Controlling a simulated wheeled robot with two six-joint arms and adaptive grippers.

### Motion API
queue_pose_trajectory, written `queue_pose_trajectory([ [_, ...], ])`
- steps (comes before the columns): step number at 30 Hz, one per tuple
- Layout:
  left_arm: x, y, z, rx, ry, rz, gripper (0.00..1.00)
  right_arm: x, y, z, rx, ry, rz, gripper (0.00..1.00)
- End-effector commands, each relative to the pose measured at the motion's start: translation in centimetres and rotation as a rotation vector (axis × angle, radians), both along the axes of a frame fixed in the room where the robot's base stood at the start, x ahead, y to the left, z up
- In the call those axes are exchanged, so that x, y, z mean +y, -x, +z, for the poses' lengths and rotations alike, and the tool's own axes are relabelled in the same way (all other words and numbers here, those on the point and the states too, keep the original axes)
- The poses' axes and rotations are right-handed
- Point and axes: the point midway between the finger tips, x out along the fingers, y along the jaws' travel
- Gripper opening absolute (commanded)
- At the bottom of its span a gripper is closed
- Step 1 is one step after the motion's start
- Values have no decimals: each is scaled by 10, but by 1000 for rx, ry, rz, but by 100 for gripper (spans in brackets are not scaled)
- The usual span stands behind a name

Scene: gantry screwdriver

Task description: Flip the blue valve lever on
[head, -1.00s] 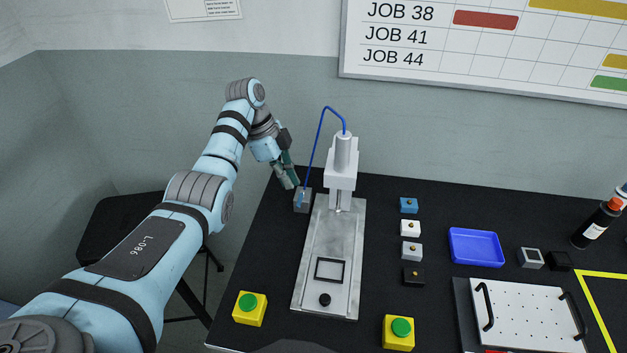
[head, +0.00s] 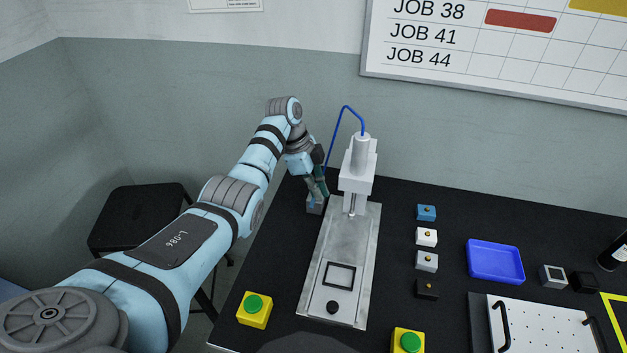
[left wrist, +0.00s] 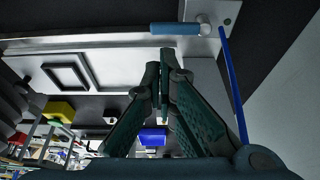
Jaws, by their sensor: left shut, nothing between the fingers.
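The valve is a small grey block (head: 314,208) at the back left of the metal base plate, with the blue hose running up from it. In the head view my left gripper (head: 320,198) is over this block and covers the lever. In the left wrist view the blue lever (left wrist: 175,29) lies sideways, pointing left from its pivot on the light block (left wrist: 208,14). The left gripper (left wrist: 162,64) is shut and empty. Its fingertips are just below the lever in that picture; whether they touch it I cannot tell. The right gripper is not in view.
The screwdriver column (head: 359,165) stands close to the right of the left gripper, with the blue hose (head: 334,135) arching beside it. Yellow boxes with green buttons (head: 254,309) stand at the front. Small blocks and a blue tray (head: 495,262) lie to the right.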

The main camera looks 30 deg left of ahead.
Motion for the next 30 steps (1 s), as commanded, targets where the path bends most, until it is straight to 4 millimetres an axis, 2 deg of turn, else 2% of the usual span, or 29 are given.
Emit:
queue_pose_trajectory([
  [3, -7, -1, -20, 2, 2, -1, 0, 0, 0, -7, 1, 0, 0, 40],
  [7, -10, -3, -29, 2, -1, -2, 0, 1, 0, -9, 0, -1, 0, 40],
  [30, -6, -2, -29, 0, 0, 4, 0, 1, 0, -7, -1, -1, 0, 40],
])
